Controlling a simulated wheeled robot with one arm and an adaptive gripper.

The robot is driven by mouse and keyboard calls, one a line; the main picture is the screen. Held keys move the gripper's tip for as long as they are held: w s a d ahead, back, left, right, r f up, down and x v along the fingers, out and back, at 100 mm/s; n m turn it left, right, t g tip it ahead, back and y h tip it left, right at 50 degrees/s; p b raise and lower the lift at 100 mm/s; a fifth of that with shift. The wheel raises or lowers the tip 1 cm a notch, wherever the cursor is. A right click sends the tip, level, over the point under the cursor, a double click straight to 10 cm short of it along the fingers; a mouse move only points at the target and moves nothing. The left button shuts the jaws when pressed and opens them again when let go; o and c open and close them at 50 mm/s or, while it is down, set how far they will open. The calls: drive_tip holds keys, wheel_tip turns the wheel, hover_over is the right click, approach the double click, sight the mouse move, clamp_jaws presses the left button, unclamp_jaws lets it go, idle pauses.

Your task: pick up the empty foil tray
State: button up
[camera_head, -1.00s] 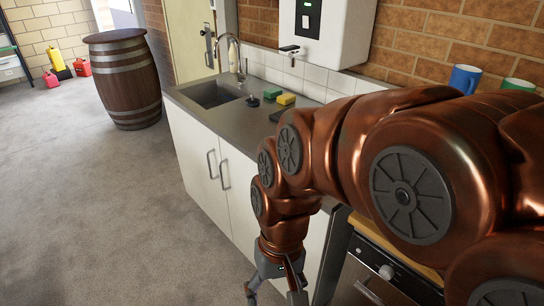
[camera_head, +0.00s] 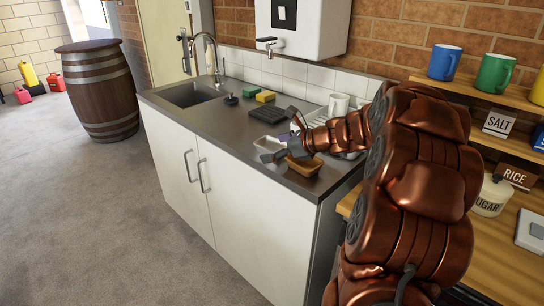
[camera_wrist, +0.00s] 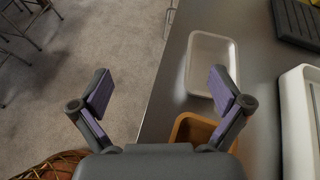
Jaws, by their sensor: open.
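A pale, shallow, empty tray (camera_head: 266,146) with rounded corners lies on the grey counter near its front edge; I take it for the foil tray. In the wrist view this pale tray (camera_wrist: 229,47) is upper right of centre, beyond the right finger, which overlaps its near side. An orange-brown tray (camera_head: 306,168) sits nearer on the counter; in the wrist view this brown tray (camera_wrist: 187,121) is partly hidden by the right finger and gripper body. My gripper (camera_head: 283,139) is open and empty above the counter; in the wrist view the gap between its fingers (camera_wrist: 160,88) spans the counter edge and floor.
A white dish rack (camera_wrist: 292,125) stands right of the trays, with a white mug (camera_head: 338,104) there. A black ribbed mat (camera_head: 266,114), sponges (camera_head: 265,96) and the sink (camera_head: 190,95) lie further left. Shelves with mugs and jars stand at right.

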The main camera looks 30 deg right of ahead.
sight(274, 144)
drive_tip(key=d+m, duration=0.1)
drive_tip(key=d, duration=0.1)
drive_tip(key=d+m+h, duration=0.1)
drive_tip(key=d, duration=0.1)
drive_tip(key=d+f+m+t, duration=0.1)
drive_tip(key=d, duration=0.2)
drive_tip(key=shift+w, duration=0.55)
drive_tip(key=shift+b+x, duration=0.3)
drive_tip(key=shift+x, duration=3.3)
drive_tip(key=shift+f, duration=0.1)
drive_tip(key=c, duration=1)
